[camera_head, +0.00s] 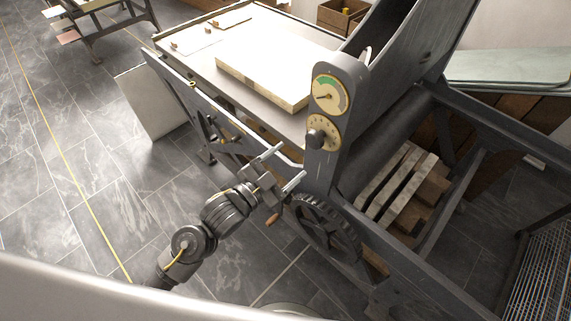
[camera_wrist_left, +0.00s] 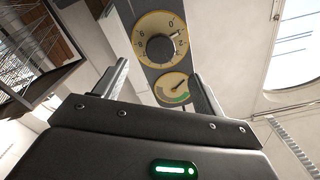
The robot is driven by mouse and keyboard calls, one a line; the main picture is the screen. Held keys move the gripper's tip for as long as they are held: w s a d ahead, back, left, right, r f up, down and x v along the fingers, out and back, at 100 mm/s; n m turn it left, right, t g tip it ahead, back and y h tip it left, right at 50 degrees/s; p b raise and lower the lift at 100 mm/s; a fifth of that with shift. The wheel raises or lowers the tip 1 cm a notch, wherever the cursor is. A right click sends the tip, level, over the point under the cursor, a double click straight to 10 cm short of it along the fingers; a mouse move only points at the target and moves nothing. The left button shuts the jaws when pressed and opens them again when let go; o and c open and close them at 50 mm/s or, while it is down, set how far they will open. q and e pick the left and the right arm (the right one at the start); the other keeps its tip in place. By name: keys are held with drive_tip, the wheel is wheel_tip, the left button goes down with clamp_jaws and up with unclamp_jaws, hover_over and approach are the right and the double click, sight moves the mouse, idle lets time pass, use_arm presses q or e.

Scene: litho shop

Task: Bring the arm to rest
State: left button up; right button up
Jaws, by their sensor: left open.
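My left gripper (camera_head: 283,169) reaches in from the lower left in the head view, beside the grey upright post of the litho press. Its two fingers are apart with nothing between them. In the left wrist view the open fingers (camera_wrist_left: 160,88) frame a round dial knob (camera_wrist_left: 160,48) on a cream plate and a gauge (camera_wrist_left: 173,88) with a green band. The knob (camera_head: 316,139) and gauge (camera_head: 330,95) also show on the post in the head view. The fingers look apart from the knob. My right gripper is not in view.
The press bed (camera_head: 190,66) carries a pale stone slab (camera_head: 265,69). A dark toothed wheel (camera_head: 325,227) is close to my left gripper's right. A wire rack (camera_head: 542,275) stands at the lower right. The tiled floor (camera_head: 70,190) at left is mostly clear.

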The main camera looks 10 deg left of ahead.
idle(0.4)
